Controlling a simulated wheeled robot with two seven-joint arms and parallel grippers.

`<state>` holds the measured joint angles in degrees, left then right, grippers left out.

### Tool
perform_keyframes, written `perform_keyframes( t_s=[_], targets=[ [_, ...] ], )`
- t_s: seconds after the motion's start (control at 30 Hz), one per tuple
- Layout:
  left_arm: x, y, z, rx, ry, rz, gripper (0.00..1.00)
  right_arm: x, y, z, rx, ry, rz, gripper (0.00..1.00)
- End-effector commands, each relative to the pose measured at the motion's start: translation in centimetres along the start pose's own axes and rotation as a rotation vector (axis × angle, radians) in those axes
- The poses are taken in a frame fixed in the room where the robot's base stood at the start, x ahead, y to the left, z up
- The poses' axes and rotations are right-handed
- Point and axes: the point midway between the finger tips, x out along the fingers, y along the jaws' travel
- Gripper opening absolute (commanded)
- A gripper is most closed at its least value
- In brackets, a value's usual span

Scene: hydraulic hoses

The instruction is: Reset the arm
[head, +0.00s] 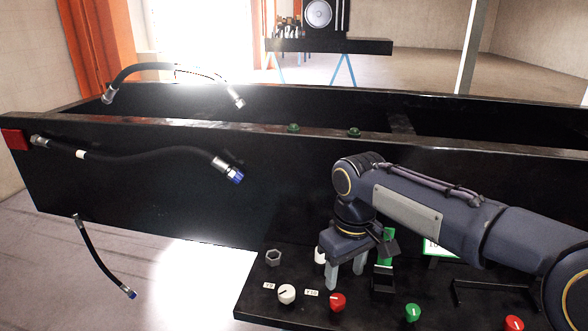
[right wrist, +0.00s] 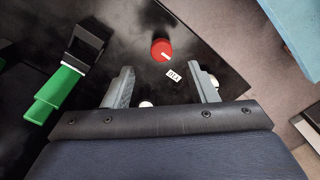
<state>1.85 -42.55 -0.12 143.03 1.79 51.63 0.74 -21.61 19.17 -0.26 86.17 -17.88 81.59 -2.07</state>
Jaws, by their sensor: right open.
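My right arm (head: 415,205) reaches in from the right over the black control panel (head: 258,298). Its gripper (head: 346,276) points down with its two fingers apart and nothing between them. The right wrist view also shows the open gripper (right wrist: 159,76). A red knob (head: 338,302) is close to the fingers; the same view shows it ahead of them (right wrist: 161,50). A green handle with a black block (right wrist: 60,95) stands to the left there. My left arm is not in view.
A white knob (head: 287,293), a hex nut (head: 273,257), a green knob (head: 413,312) and another red knob (head: 514,323) are on the panel. Black hoses hang at left, one with a blue end (head: 236,176). A long black beam wall (head: 120,190) stands behind the panel.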

Motion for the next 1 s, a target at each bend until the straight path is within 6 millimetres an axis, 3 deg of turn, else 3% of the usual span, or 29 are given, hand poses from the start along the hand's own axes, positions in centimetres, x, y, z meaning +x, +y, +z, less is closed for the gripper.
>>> perform_keyframes(
  t_s=[0.23, 0.4, 0.5, 0.7, 1.0],
  targets=[
    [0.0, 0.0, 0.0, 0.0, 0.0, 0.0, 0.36, -0.6, 1.5, 9.1, 0.184, 0.169, -0.105, 0.52],
    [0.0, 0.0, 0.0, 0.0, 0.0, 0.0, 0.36, 0.9, 0.3, 15.7, 0.351, 0.322, -0.174, 0.52],
    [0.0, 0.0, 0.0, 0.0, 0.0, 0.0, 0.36, 2.3, -0.9, 18.6, 0.444, 0.403, -0.201, 0.52],
    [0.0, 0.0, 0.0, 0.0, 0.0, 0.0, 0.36, 4.8, -2.9, 21.5, 0.57, 0.514, -0.227, 0.52],
    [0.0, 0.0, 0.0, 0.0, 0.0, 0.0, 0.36, 5.6, -3.4, 22.1, 0.602, 0.54, -0.233, 0.52]
  ],
)
